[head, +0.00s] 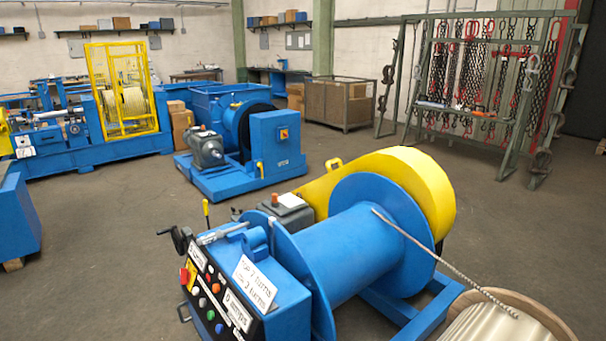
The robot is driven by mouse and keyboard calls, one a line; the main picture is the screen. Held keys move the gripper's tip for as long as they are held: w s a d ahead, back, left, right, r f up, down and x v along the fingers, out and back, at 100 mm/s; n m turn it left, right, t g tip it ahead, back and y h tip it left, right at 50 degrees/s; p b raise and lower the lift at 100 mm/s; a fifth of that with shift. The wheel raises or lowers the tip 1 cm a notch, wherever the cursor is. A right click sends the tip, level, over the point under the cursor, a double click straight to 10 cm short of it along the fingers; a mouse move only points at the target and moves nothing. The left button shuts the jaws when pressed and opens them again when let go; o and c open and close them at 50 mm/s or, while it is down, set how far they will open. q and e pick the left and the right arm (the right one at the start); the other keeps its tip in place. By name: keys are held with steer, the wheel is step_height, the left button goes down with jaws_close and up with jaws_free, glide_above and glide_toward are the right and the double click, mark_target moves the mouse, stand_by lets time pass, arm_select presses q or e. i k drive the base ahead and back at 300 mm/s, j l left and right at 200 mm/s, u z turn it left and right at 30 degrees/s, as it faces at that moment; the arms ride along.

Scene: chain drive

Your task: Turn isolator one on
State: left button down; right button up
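A red and yellow rotary switch (283,133) is on the front of the blue box of a machine in the middle distance. Another red and yellow switch (187,275) sits at the left end of the black control panel (213,292) on the near blue winch (345,250). No readable label tells which one is isolator one, and their on or off positions are too small to read. Neither of my grippers is in view.
The near winch, with its yellow guard (425,185) and a cable running to a wooden reel (510,320), fills the lower right. A blue machine with a yellow cage (122,90) stands back left. A chain rack (490,80) stands back right. Open floor (110,235) lies at left centre.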

mark_target(184, 275)
steer(key=i+j, duration=0.1)
steer(key=j, duration=0.25)
steer(key=i+j+z, duration=0.1)
steer(key=j, duration=0.3)
steer(key=i+j, duration=0.15)
steer(key=j, duration=0.25)
steer(key=i+j, duration=0.1)
steer(key=j, duration=0.25)
steer(key=z, duration=0.05)
